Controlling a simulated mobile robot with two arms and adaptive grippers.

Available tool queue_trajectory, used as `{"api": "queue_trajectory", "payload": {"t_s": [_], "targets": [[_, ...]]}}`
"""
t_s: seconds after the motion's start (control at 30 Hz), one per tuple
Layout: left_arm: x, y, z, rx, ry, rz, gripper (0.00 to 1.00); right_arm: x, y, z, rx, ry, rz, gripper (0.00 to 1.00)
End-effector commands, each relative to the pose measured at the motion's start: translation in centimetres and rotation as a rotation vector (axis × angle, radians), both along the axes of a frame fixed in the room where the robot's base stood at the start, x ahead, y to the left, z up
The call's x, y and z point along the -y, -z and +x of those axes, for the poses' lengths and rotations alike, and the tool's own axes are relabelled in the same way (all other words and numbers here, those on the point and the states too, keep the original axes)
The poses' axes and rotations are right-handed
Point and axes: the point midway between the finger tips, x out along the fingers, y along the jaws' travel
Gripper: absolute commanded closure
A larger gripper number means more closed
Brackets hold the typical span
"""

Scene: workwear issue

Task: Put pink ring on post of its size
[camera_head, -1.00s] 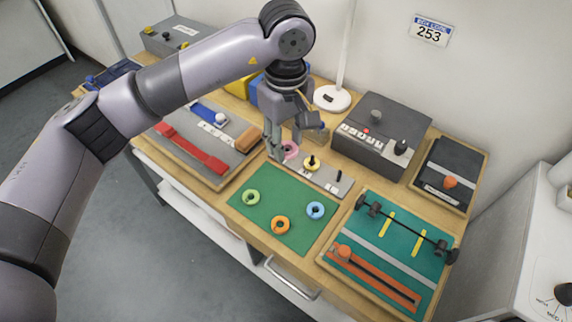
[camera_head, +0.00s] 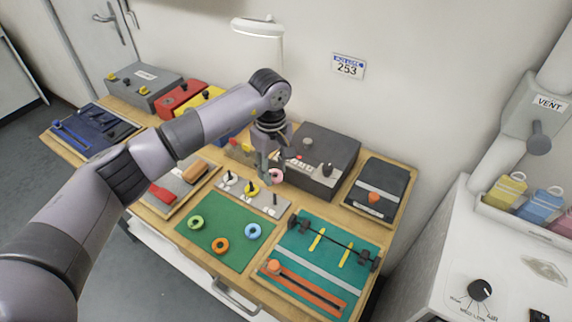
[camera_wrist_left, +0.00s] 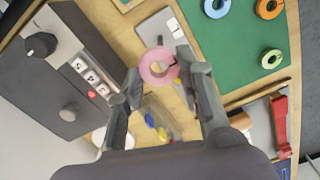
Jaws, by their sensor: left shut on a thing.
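My left gripper (camera_head: 267,172) is shut on the pink ring (camera_head: 277,176), held in the air near the back right of the grey post board (camera_head: 262,204). In the left wrist view the pink ring (camera_wrist_left: 146,68) sits between the fingertips, with part of the board (camera_wrist_left: 150,27) beyond it. The board has a row of dark posts. The middle post carries a yellow piece (camera_head: 252,189); the right post (camera_head: 275,199) looks bare. A whitish piece (camera_head: 229,179) is at the left post. The ring is apart from the posts. My right gripper is not in view.
A green mat (camera_head: 215,255) in front holds a green ring (camera_head: 196,222), an orange ring (camera_head: 222,245) and a blue ring (camera_head: 253,231). A dark grey control box (camera_head: 322,155) stands close behind the gripper. A teal panel (camera_head: 300,265) with a bar lies to the right.

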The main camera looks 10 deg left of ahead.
Motion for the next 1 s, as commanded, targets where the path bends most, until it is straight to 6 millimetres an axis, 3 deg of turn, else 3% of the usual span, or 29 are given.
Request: {"api": "queue_trajectory", "payload": {"t_s": [0.1,0.27,0.7,1.0], "targets": [[0.1,0.7,0.0,0.000,0.000,0.000,0.75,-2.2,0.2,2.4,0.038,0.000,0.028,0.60],[0.1,2.0,-0.1,-0.001,0.001,-0.002,0.75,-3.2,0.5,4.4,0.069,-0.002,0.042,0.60],[0.1,5.9,0.0,0.001,0.002,0.000,0.75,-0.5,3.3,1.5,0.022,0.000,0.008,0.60],[0.1,5.9,0.0,0.001,0.001,-0.001,0.75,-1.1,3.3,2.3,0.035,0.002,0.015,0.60]]}}
